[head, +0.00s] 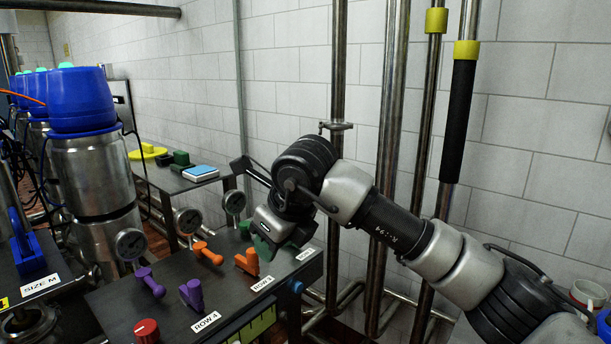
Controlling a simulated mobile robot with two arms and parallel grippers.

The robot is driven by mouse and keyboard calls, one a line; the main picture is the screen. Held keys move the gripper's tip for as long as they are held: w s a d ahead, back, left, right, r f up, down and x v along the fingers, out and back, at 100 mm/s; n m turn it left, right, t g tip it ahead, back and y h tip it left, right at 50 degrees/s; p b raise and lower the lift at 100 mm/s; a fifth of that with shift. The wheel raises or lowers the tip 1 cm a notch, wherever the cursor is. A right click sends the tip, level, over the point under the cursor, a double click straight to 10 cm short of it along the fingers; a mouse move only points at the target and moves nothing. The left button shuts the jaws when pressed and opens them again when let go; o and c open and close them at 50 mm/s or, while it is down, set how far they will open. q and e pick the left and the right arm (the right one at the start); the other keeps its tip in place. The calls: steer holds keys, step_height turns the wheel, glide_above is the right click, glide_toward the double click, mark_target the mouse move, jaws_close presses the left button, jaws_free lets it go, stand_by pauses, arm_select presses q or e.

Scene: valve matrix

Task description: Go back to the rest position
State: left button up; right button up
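My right arm comes in from the right. Its gripper (272,240) is over the far right part of the dark valve panel (125,305), by a green handle (262,250). The gripper body covers part of this handle. I cannot tell whether the fingers touch it or how far apart they are. My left gripper is not in view.
The panel also carries orange handles (246,262), purple handles (191,294), a red knob (146,331) and gauges (188,220). Steel tanks with blue tops (80,100) stand at left. Vertical pipes (392,110) rise behind my arm. A small table (160,180) stands behind.

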steer(key=s+a+m+g+y, duration=0.1)
steer(key=s+a+g+y, duration=0.4)
steer(key=s+a+y, duration=0.7)
steer(key=w+d+f+m+t+h, duration=0.1)
steer(key=w+d+m+t, duration=0.3)
steer(key=d+m+t, duration=0.8)
steer(key=w+d+f+m+t+h, duration=0.15)
steer(key=w+d+m+t, duration=0.25)
steer(key=d+m+t, duration=0.8)
steer(key=s+d+f+m+g+h, duration=0.1)
steer(key=d+f+m+g+h, duration=0.2)
steer(key=f+m+h, duration=0.4)
steer(key=s+d+f+m+g+h, duration=0.2)
steer(key=d+f+m+g+h, duration=0.1)
steer(key=f+m+h, duration=0.45)
steer(key=s+d+f+m+g+y, duration=0.1)
steer(key=s+d+f+m+g, duration=0.25)
steer(key=s+f+g, duration=0.65)
steer(key=s+d+f+m+g+y, duration=0.15)
steer(key=s+d+f+g, duration=0.25)
steer(key=s+f, duration=0.7)
step_height(320, 180, down, 21)
steer(key=s, duration=0.3)
steer(key=s+d+f+g+h+p, duration=0.1)
steer(key=s+d+f+g, duration=0.1)
steer(key=s+f, duration=1.4)
steer(key=shift+s+d+f, duration=0.15)
steer(key=shift+s+d, duration=0.1)
